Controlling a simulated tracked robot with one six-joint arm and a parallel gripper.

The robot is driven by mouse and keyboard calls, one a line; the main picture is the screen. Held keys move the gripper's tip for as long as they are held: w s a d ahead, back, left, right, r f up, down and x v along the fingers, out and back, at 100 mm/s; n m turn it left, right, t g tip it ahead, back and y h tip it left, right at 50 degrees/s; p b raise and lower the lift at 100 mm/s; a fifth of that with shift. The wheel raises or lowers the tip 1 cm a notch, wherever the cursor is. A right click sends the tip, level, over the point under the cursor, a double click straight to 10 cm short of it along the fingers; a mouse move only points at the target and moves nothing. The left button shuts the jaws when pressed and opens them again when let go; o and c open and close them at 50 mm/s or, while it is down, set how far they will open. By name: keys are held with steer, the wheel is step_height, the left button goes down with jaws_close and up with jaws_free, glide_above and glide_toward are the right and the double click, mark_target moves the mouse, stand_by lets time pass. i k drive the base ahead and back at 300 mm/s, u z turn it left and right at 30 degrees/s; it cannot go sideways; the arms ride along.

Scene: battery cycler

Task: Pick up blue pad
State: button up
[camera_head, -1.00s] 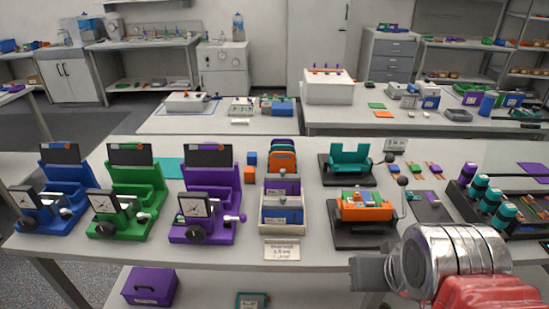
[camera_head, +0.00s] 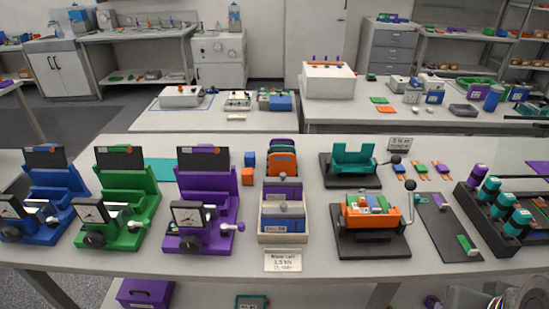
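A small blue piece (camera_head: 383,202) sits among white, green and orange pieces on the orange fixture (camera_head: 370,218), right of the table's middle. A small blue block (camera_head: 250,159) stands on the table behind an orange block (camera_head: 248,173). I cannot tell for sure which blue thing is the pad. Part of my arm shows at the bottom right corner, below the table's front edge. My gripper's fingers do not show.
Purple (camera_head: 208,205), green (camera_head: 125,205) and blue (camera_head: 55,190) machines stand on the left. The orange fixture has a raised lever on its right. A dark mat (camera_head: 440,222) and black rack (camera_head: 500,225) lie right. Bare table lies between the purple machine and grey bin (camera_head: 283,232).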

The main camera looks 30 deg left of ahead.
mark_target(249, 160)
steer(key=z, duration=0.6)
steer(key=k, duration=1.35)
steer(key=u, duration=1.4)
steer(key=i, duration=1)
